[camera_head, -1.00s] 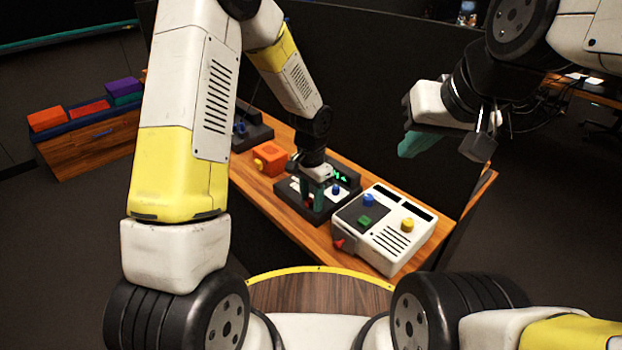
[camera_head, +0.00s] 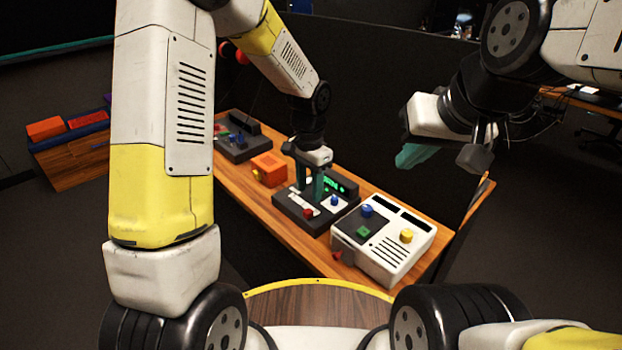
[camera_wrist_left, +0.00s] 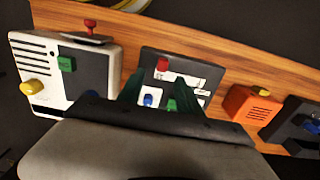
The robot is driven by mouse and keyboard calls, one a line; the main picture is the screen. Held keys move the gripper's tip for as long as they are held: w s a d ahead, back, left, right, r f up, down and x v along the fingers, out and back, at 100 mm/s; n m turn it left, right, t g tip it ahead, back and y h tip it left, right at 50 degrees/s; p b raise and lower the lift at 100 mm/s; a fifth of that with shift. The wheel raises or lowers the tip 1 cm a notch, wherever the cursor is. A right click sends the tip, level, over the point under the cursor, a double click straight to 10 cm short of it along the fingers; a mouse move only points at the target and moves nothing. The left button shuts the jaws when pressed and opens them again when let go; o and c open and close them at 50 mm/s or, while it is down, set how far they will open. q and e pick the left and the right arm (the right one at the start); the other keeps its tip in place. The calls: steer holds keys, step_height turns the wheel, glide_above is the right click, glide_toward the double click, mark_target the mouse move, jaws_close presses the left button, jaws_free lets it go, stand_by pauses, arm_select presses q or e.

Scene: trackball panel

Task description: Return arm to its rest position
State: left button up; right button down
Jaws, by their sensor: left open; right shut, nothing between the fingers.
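The dark control panel (camera_head: 322,223) sits on the wooden bench, with a red knob (camera_head: 307,212), a blue knob (camera_head: 334,201) and a lit green display (camera_head: 333,183). My left gripper (camera_head: 308,194) is open and empty above this panel, fingers pointing down. In the left wrist view its teal fingers (camera_wrist_left: 158,84) stand apart over the panel, with the red knob (camera_wrist_left: 162,64), a blue knob (camera_wrist_left: 148,99) and a green piece (camera_wrist_left: 171,105) visible. My right gripper (camera_head: 412,156) is shut and empty, raised at the upper right, away from the bench.
A white box (camera_head: 385,245) with blue, green and yellow knobs stands right of the panel. An orange box (camera_head: 269,168) and another dark panel (camera_head: 240,146) stand to its left. A black partition (camera_head: 390,110) rises behind the bench (camera_head: 265,205).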

arm_select(q)
steer(key=s+a+r+n+t, duration=0.1)
steer(key=s+a+r+n, duration=0.1)
steer(key=s+a+r, duration=0.3)
steer(key=s+a+r+n+t+h, duration=0.1)
steer(key=s+r+n+t, duration=0.1)
steer(key=r, duration=0.5)
steer(key=s+a+r+n+t, duration=0.1)
steer(key=s+a+r, duration=0.25)
steer(key=r, duration=0.25)
steer(key=s+a+r+n+t+h, duration=0.1)
steer(key=s+a+r+n+t, duration=0.1)
steer(key=s, duration=0.6)
step_height(320, 180, up, 2)
steer(key=shift+s+n, duration=0.3)
steer(key=shift+n, duration=0.4)
